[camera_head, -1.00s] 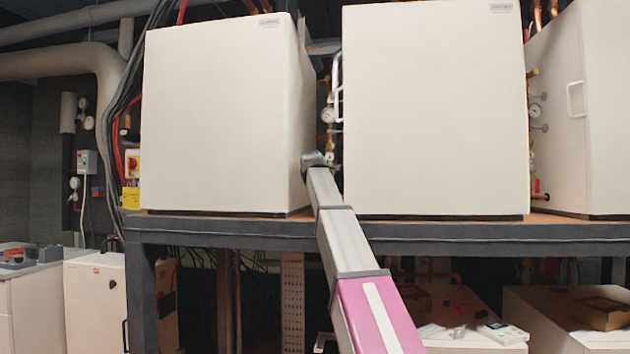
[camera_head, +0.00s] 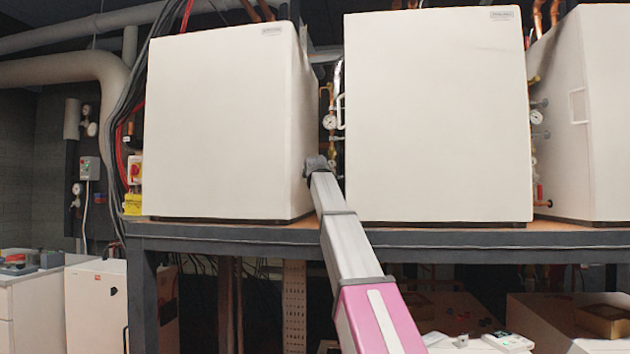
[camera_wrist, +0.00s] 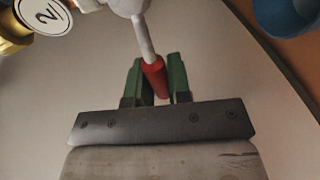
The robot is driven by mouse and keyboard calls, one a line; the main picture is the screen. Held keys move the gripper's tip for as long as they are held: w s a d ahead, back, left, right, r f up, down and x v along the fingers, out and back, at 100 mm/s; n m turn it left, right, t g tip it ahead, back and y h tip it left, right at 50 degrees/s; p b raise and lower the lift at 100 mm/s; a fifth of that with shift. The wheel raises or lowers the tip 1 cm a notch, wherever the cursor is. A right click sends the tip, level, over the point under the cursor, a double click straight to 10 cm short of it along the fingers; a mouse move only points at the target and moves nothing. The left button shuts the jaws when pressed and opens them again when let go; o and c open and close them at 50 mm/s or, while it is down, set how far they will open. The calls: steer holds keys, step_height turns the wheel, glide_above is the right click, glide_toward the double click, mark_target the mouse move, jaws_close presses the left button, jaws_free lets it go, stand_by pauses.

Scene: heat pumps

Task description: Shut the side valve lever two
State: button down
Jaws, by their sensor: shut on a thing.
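The side valve lever two (camera_wrist: 153,78) has a red grip on a pale stem and shows in the wrist view. My gripper (camera_wrist: 157,80) has its two green fingers shut on the red grip, one on each side. The stem runs up from the grip to a pale valve body (camera_wrist: 128,5) at the top edge. In the head view my arm reaches into the gap between the left and middle white units; the lever cannot be made out there.
The left white unit (camera_head: 222,120) and middle white unit (camera_head: 434,115) stand on a dark steel shelf (camera_head: 260,240) and flank the narrow gap. A gauge (camera_head: 329,122) and copper pipes are in the gap. A blue round part (camera_wrist: 287,15) is at the wrist view's top right.

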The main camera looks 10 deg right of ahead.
steer(key=c, duration=1.1)
jaws_free()
